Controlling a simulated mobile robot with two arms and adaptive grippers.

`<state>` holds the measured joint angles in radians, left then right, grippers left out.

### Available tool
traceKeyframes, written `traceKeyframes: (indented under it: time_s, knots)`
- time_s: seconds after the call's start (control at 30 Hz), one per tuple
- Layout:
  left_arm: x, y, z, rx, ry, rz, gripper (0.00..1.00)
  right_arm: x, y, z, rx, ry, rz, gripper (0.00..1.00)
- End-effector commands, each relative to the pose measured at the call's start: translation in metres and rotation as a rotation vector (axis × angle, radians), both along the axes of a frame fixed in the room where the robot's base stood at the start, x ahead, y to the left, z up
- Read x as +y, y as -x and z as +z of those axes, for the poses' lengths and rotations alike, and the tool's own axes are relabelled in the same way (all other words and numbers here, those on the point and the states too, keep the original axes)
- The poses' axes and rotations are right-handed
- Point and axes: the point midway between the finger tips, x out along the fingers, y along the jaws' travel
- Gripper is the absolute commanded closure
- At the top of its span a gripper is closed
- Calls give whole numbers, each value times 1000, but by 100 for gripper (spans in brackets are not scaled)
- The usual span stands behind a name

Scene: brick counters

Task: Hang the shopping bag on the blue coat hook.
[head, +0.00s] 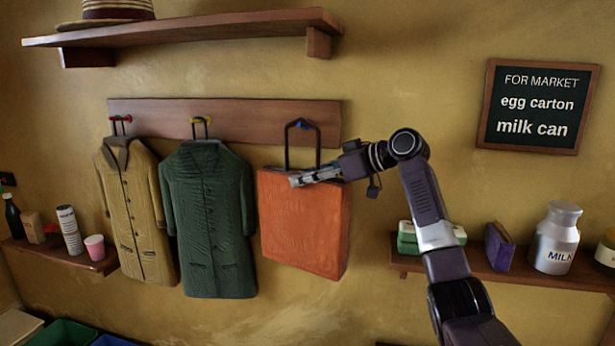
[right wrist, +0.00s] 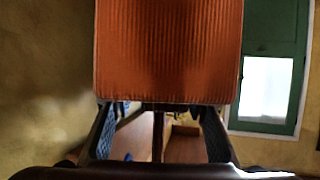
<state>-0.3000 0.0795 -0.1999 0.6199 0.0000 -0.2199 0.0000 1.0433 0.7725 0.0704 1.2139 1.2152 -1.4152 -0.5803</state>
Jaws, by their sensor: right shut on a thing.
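The orange shopping bag (head: 304,228) hangs upright against the wall, its dark handle loop rising to the blue coat hook (head: 302,125) on the wooden rail. The loop's top is at the hook and appears to go around it; whether it rests on the hook is hard to tell. My right gripper (head: 304,179) reaches in from the right and is shut on the bag near its top edge. In the right wrist view the bag (right wrist: 168,52) fills the upper middle, beyond the fingers (right wrist: 158,134). My left gripper is out of view.
A tan coat (head: 130,205) and a green coat (head: 208,220) hang on the red and yellow hooks to the left. A shelf (head: 190,32) with a straw hat runs above. A right shelf (head: 485,268) holds a milk can (head: 555,240), an egg carton (head: 408,240) and a purple box.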

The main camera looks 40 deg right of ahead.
Motion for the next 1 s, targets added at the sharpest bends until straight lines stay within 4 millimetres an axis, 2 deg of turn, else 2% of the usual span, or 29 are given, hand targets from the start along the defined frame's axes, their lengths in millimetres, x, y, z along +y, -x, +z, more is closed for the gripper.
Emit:
traceKeyframes:
  time_s: [0.03,0.07,0.2,0.5,0.63,1.0]
  knots:
    - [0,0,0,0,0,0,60,0,0,0,1,0,0,100]
    - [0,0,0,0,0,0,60,0,0,0,1,0,0,56]
    - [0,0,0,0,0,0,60,0,0,-1,1,0,0,40]
    - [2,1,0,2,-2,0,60,0,1,-2,4,1,0,38]
    - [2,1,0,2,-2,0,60,-6,9,3,3,1,-3,38]
    - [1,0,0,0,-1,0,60,-35,71,32,1,2,-4,38]
